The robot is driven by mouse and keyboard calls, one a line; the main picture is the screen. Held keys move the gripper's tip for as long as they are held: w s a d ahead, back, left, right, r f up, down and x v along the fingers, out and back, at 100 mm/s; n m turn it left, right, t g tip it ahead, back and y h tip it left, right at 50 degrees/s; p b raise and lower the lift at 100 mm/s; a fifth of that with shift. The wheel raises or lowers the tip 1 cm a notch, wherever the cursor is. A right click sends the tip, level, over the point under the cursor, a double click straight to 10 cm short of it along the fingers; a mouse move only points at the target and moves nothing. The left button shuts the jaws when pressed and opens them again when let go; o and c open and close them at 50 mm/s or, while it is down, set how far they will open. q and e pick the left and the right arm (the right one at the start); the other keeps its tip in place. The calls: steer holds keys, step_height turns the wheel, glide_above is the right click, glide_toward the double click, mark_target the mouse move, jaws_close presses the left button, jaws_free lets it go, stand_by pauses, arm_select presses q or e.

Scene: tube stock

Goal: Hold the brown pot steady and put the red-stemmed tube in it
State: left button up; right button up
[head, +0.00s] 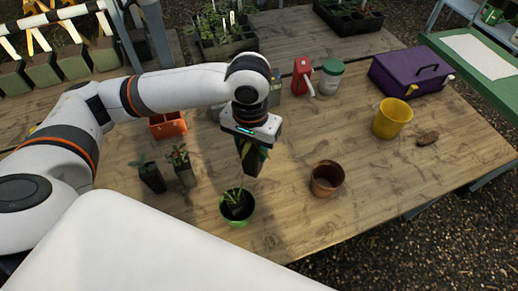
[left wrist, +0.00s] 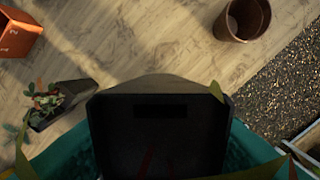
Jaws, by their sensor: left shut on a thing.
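The brown pot (head: 327,180) stands upright and open on the wooden table, right of centre; it also shows at the top right of the left wrist view (left wrist: 242,18). It looks empty. My left gripper (head: 250,136) is shut on a dark tapered plant tube (head: 251,160) and holds it above the table, left of and apart from the pot. In the left wrist view the dark tube (left wrist: 158,120) fills the lower middle, with faint red lines near its bottom and bits of leaf beside it. Most of its plant is hidden. My right gripper is not in view.
A green pot with a plant (head: 237,208) stands just below the held tube. Two dark tubes with plants, one green (head: 151,176) and one reddish (head: 185,170), stand to the left. A yellow bucket (head: 393,119) and purple toolbox (head: 408,75) stand at the right.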

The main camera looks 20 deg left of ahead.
arm_select(q)
steer(key=w+d+f, duration=0.2)
steer(key=w+d, duration=0.4)
steer(key=d, duration=0.3)
steer(key=w+d+f, duration=0.2)
steer(key=w+d, duration=0.4)
steer(key=d, duration=0.3)
steer(key=shift+w+f, duration=0.3)
steer(key=shift+w, duration=0.1)
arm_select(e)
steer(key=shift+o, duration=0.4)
